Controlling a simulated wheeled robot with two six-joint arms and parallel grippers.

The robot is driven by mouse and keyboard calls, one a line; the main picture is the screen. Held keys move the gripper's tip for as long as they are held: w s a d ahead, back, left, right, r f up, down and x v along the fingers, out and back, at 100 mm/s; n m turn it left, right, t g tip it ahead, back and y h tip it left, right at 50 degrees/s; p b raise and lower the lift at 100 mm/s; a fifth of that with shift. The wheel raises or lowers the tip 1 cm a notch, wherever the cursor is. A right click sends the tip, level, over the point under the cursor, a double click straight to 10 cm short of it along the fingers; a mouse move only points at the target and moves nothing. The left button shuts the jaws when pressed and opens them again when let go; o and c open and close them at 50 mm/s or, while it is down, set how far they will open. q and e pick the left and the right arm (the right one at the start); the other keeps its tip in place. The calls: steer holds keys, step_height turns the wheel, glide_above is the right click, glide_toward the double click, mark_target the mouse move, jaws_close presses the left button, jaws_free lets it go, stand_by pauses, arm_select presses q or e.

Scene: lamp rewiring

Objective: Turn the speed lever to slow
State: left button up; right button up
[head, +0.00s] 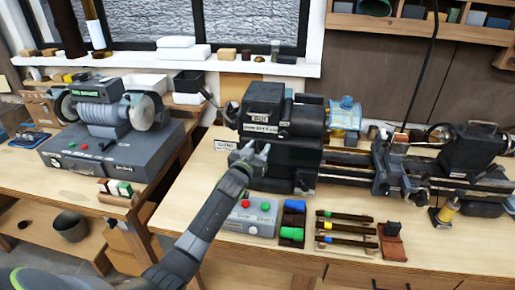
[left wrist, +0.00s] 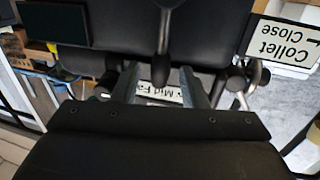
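My left gripper (head: 256,151) is at the front of the lathe headstock (head: 262,110), at its left end. In the left wrist view its two fingers (left wrist: 159,82) stand apart, so it is open. A dark lever (left wrist: 164,38) comes down from the top of that view, its end lying between or just beyond the fingers; contact cannot be told. In the head view I cannot make out this lever behind the gripper. My right gripper is not in view.
A "Collet Close" label (left wrist: 285,42) is to the right in the wrist view. A grinder (head: 105,110) is on the left bench.

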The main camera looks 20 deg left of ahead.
arm_select(q)
jaws_close()
stand_by(0.4)
steer(key=shift+s+a+f+n+t+y+b, duration=0.2)
steer(key=shift+a+n+b, duration=0.45)
steer(key=shift+n+b, duration=0.8)
steer(key=shift+s+a+f+n+t+y+b, duration=0.2)
steer(key=shift+a+n+b, duration=0.55)
steer(key=shift+b, duration=1.3)
steer(key=shift+s+a+f+n+t+b, duration=0.15)
steer(key=shift+a+f+n+b, duration=0.35)
steer(key=shift+n+b, duration=1)
steer(key=shift+a+r+m, duration=0.1)
steer(key=shift+r+m, duration=0.05)
steer(key=shift+m, duration=0.15)
